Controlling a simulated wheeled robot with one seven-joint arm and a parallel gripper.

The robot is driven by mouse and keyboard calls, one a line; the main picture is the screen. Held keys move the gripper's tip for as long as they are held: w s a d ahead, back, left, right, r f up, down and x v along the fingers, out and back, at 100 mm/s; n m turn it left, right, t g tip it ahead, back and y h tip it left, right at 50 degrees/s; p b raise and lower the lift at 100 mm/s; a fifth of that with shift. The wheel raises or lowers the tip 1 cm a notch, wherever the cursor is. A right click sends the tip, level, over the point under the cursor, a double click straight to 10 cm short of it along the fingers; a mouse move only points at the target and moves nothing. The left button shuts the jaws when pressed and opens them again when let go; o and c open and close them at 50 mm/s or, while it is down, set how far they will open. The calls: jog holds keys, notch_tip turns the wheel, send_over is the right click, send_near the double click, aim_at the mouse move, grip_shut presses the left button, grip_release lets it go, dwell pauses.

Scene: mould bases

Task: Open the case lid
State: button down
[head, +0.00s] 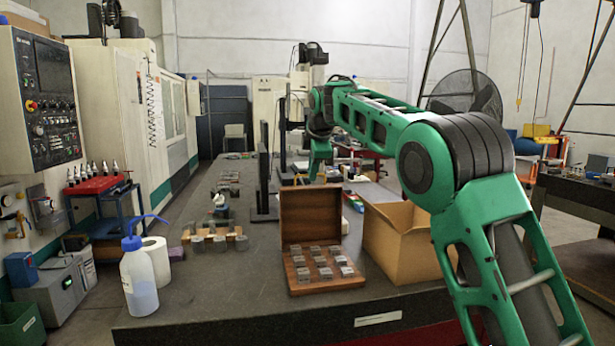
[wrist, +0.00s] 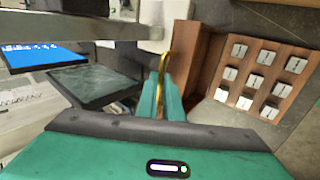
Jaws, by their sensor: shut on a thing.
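The wooden case stands on the dark bench, its base (head: 330,289) flat and its lid (head: 312,214) standing roughly upright at the back. Several grey metal blocks (head: 322,261) sit in rows in the base. In the wrist view the lid (wrist: 208,65) shows edge-on beside my gripper, and the base (wrist: 290,100) lies to the right. My gripper (wrist: 160,92) is shut on a curved brass piece (wrist: 168,62) that looks like the lid's handle. In the head view my gripper (head: 318,172) is at the lid's top edge; its fingertips are hard to make out there.
An open cardboard box (head: 395,245) stands close to the right of the case. A squeeze bottle (head: 139,275) and a paper roll (head: 156,258) stand at the left. Dark monitors (head: 264,180) stand behind the lid.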

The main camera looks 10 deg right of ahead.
jog(key=shift+w+r, duration=0.4)
jog(key=shift+w, duration=0.4)
jog(key=c, duration=1.9)
grip_release()
jog(key=shift+s+r, duration=0.1)
jog(key=shift+r, duration=0.05)
jog(key=shift+f+g, duration=0.3)
jog(key=v, duration=1)
jog(key=shift+r, duration=0.25)
